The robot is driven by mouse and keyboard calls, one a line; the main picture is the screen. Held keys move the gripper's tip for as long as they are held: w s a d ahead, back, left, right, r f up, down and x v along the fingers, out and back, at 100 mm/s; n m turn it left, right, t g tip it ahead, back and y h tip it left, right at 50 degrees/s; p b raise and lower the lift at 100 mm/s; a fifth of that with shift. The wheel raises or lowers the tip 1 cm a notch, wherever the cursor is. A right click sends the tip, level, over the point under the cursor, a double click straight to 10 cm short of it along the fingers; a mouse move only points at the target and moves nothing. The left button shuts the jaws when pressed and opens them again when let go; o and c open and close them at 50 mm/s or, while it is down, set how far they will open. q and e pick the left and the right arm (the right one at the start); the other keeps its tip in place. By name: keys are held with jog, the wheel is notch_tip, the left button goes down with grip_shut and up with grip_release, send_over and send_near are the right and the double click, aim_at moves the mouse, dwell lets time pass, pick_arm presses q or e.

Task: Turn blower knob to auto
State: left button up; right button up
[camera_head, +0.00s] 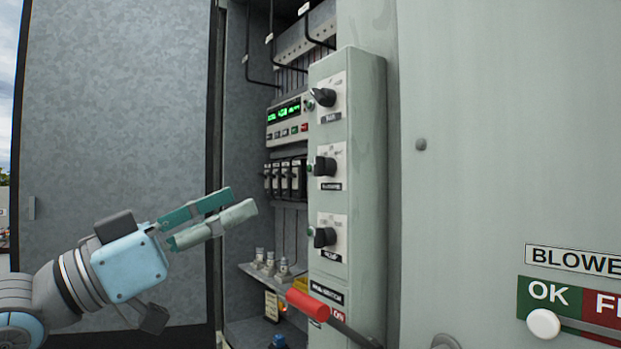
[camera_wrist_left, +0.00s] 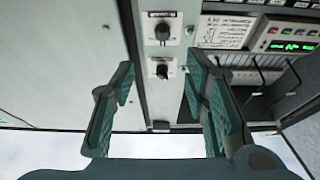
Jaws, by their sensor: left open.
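The blower knob (camera_head: 325,167) is the middle one of three black rotary knobs on the grey control panel (camera_head: 365,190). Its plate reads like BLOWER. The knob points roughly left in the head view, but its exact setting is too small to read. In the left wrist view, which looks upside down, the blower knob (camera_wrist_left: 163,31) shows near the top. My left gripper (camera_head: 240,203) is open and empty, to the left of the panel and a little lower than the blower knob, apart from it. My right gripper is not in view.
A top knob (camera_head: 323,97) and a bottom knob (camera_head: 324,237) sit above and below. A red switch handle (camera_head: 308,305) juts out at the panel's foot. An open grey door (camera_head: 120,120) stands left; a controller with green display (camera_head: 285,114) is inside the cabinet.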

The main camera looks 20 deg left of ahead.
aim_at(316, 170)
pick_arm(q)
jog(key=p+x, duration=0.4)
jog(key=x, duration=0.9)
jog(key=shift+r, duration=0.15)
jog(key=shift+w+d, duration=0.2)
jog(key=shift+w, duration=0.25)
jog(key=shift+a, duration=0.15)
jog(key=shift+c, duration=0.3)
grip_shut()
